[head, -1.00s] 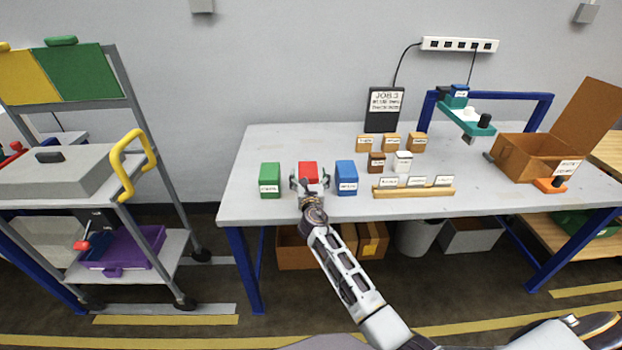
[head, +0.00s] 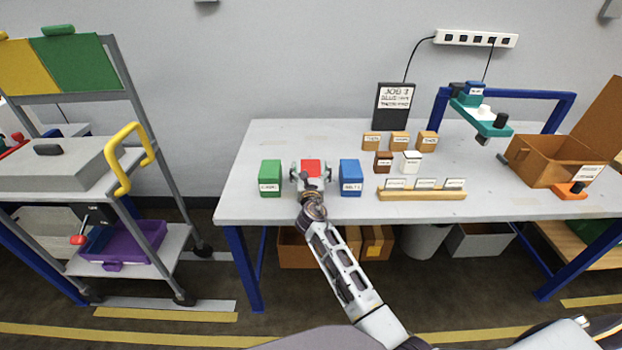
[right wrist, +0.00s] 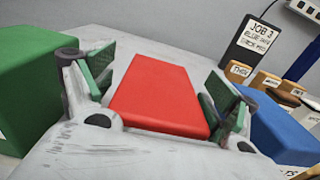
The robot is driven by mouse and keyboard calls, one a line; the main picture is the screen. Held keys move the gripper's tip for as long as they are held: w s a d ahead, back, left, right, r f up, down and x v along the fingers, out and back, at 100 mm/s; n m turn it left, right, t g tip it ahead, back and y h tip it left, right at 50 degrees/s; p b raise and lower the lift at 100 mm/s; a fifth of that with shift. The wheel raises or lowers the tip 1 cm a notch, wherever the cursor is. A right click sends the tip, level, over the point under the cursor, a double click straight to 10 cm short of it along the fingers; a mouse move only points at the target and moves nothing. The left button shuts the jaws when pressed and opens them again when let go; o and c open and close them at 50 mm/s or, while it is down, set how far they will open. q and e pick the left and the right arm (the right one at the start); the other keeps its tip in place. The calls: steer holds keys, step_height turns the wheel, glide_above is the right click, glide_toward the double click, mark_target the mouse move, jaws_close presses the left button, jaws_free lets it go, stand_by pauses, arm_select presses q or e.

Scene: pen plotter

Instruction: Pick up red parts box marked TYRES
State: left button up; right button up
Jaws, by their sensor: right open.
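The red box (head: 311,167) stands on the grey-white table between a green box (head: 270,177) and a blue box (head: 350,177). Its front label is hidden by my gripper in the head view. My right gripper (head: 311,178) is open, with one finger on each side of the red box. In the right wrist view, the red box (right wrist: 160,95) lies between the green-padded fingers, with a narrow gap visible near the pads. The green box (right wrist: 35,85) is close to the left finger and the blue box (right wrist: 280,130) close to the right one. My left gripper is not in view.
Small brown boxes (head: 400,139), a white box (head: 410,161) and a wooden card rack (head: 421,194) stand to the right. A black job sign (head: 394,109) is behind. An open brown carton (head: 540,160) is at the far right. The table behind the red box is clear.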

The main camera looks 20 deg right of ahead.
steer(key=c, duration=1)
steer(key=shift+c, duration=0.6)
arm_select(q)
steer(key=shift+d, duration=0.35)
arm_select(e)
steer(key=shift+c, duration=0.2)
steer(key=shift+r, duration=0.1)
steer(key=shift+r, duration=0.4)
arm_select(q)
steer(key=s+a+f+p, duration=0.1)
steer(key=s+a+p, duration=0.2)
steer(key=s+a, duration=0.2)
steer(key=shift+s+f+g+p, duration=0.2)
steer(key=shift+s+g+p, duration=0.2)
steer(key=shift+s, duration=0.55)
arm_select(e)
steer(key=shift+r, duration=4.5)
